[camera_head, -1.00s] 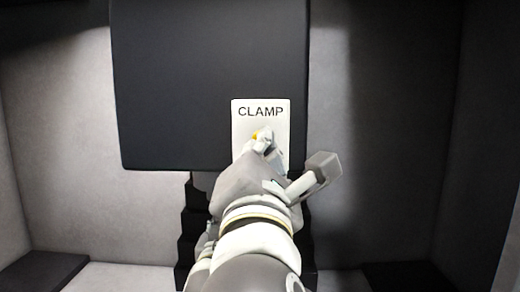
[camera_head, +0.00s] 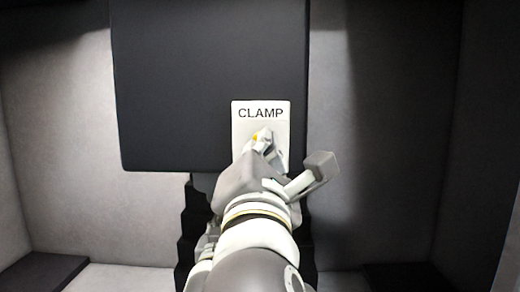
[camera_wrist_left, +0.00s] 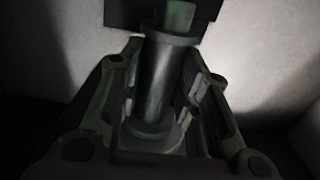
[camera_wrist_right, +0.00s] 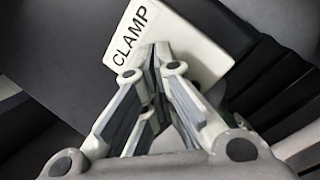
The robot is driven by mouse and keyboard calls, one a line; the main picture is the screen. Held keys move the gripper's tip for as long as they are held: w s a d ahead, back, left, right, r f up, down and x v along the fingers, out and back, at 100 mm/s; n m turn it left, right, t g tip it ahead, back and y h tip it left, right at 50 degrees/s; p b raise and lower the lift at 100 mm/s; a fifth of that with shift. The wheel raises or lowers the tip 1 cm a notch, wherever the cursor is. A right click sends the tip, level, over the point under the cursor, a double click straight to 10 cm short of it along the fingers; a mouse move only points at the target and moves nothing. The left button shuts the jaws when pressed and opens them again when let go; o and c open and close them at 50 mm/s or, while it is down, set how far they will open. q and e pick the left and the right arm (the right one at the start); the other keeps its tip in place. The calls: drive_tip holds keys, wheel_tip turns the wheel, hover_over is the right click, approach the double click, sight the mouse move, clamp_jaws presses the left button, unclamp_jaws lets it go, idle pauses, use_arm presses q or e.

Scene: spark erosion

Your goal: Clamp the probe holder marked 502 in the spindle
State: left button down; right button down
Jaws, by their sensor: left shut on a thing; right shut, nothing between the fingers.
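My left gripper (camera_wrist_left: 156,85) is shut on a dark, upright cylindrical probe holder (camera_wrist_left: 158,75) in the left wrist view. The holder's top meets or lies close under a dark block, the apparent spindle (camera_wrist_left: 118,14); I cannot tell if it is seated. No 502 marking is readable. My right gripper (camera_head: 263,140) is shut and empty at the white CLAMP plate (camera_head: 243,125), with a small yellow spot (camera_head: 255,138) beside its fingertips. The plate and the shut right gripper (camera_wrist_right: 156,60) also show in the right wrist view. In the head view my right arm hides the holder and the left gripper.
The plate sits on the lower right of a large dark machine head (camera_head: 200,70). Dark stepped bellows (camera_head: 188,225) stand below and behind it. Grey walls (camera_head: 60,130) enclose the space, with free room on both sides.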

use_arm(q)
drive_tip(key=shift+r, duration=0.4)
use_arm(e)
drive_tip(key=s, duration=0.6)
